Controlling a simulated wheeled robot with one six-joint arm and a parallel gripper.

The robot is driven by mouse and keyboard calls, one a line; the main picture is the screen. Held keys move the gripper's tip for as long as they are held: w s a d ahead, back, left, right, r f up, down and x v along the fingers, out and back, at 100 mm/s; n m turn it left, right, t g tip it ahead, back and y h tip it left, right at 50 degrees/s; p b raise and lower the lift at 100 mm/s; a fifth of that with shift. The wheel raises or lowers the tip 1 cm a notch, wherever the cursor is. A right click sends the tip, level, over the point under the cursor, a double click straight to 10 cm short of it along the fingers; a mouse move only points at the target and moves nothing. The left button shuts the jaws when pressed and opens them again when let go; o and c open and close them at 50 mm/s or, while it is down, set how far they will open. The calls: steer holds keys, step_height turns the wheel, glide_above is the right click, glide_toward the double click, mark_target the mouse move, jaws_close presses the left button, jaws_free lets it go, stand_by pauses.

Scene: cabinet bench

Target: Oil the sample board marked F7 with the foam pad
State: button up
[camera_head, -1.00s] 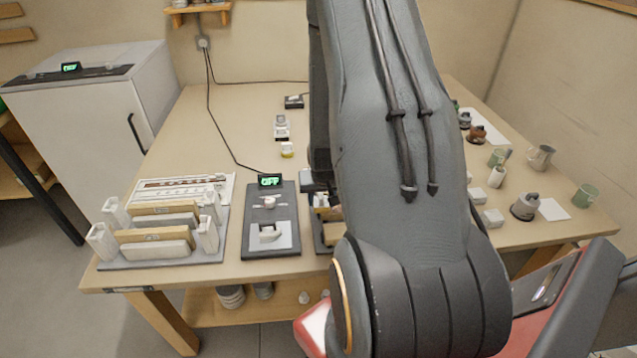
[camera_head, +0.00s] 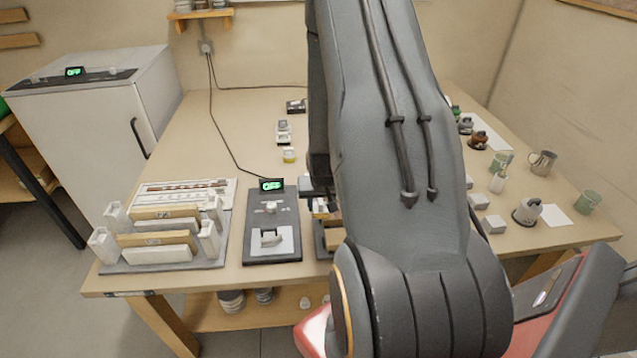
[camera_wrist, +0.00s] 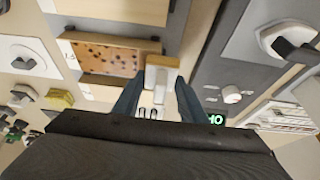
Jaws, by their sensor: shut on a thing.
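My gripper (camera_wrist: 158,100) is shut on a small white block with a tan face, which I take to be the foam pad (camera_wrist: 161,76). The pad is at the right end of a brown board with dark speckles (camera_wrist: 104,59) in the wrist view; I cannot tell whether they touch. The board lies in a dark holder (camera_wrist: 75,37). No F7 mark is readable. In the head view my arm hides most of the gripper (camera_head: 320,190) and the board. Several other boards (camera_head: 152,240) stand on edge in a rack (camera_head: 165,262) at the left.
A dark unit with a knob and a lit green display (camera_head: 271,184) stands just left of my gripper. Cups (camera_head: 543,161) and small jars (camera_head: 478,140) stand on the right side of the table. A white cabinet (camera_head: 80,125) is at the far left. The table's back left is clear.

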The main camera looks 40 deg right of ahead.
mark_target(321, 200)
step_height(321, 200, up, 3)
steer(key=shift+s+f+p, duration=0.1)
steer(key=shift+s+p, duration=0.05)
steer(key=shift+p, duration=0.4)
steer(key=shift+d+r+p, duration=0.1)
steer(key=shift+r+p, duration=1.75)
steer(key=shift+r, duration=0.75)
steer(key=shift+f, duration=0.1)
